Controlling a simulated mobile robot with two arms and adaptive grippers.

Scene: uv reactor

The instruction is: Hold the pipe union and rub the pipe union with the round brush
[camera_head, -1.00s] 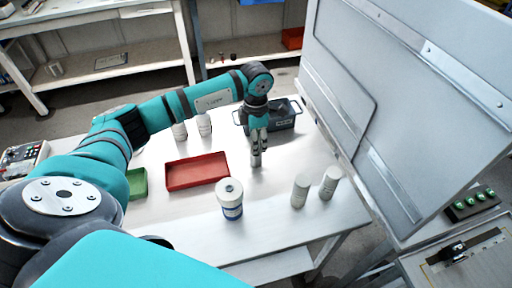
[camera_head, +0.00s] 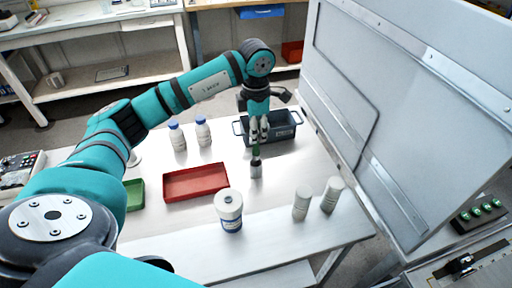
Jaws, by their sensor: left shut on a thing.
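My left gripper (camera_head: 260,133) is over the middle of the white table and shut on a slim green piece (camera_head: 256,152), which seems to be the round brush. The fingers cover its upper part. A short grey cylinder (camera_head: 256,171) is directly below the green piece. I cannot tell whether the green piece is inside it or part of it. I cannot make out the pipe union for certain. My right gripper is not in view.
A red tray (camera_head: 167,200) and green tray (camera_head: 133,207) lie left. A dark handled bin (camera_head: 285,133) stands behind the gripper. A white jar (camera_head: 229,208) and two pale cylinders (camera_head: 301,202) stand in front. Two blue-capped bottles (camera_head: 203,132) stand behind. A large grey panel (camera_head: 400,110) rises right.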

